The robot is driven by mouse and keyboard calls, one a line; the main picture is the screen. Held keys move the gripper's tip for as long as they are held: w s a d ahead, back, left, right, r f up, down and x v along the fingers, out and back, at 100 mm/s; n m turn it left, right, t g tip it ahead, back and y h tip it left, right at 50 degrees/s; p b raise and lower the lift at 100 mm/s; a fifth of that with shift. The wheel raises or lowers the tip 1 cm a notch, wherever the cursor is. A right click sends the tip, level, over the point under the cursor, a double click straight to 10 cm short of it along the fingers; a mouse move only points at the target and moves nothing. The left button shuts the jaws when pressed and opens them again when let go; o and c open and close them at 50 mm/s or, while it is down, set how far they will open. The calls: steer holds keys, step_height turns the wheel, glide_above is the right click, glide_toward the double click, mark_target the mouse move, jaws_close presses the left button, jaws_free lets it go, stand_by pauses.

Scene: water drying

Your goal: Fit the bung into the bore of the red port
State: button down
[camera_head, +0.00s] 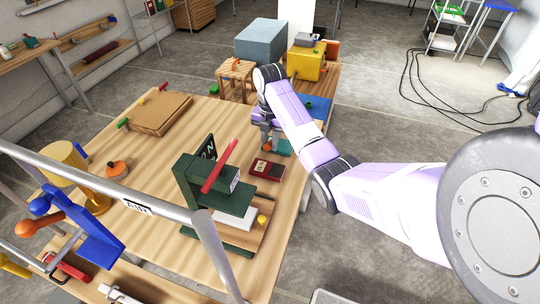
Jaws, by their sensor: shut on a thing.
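A low red block (266,169), which looks like the red port, sits on the wooden table near its right edge. It has a dark top face with small pale marks; its bore is too small to make out. My gripper (267,146) is just behind this block, pointing down, and is shut on a small orange piece, apparently the bung. The fingers hide most of that piece. I cannot tell whether it touches anything below.
A teal block (282,147) lies beside my gripper. A dark green press-like stand (222,205) with a red bar stands in front of the red block. A brown board (155,113) and an orange knob (117,168) lie to the left.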

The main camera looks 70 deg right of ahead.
mark_target(270, 160)
steer(key=shift+f+p, duration=0.45)
steer(key=shift+f, duration=2.2)
steer(key=shift+f, duration=0.2)
steer(key=c, duration=1.2)
jaws_free()
steer(key=shift+c, duration=0.2)
steer(key=shift+f+b, duration=0.1)
steer(key=shift+b, duration=0.3)
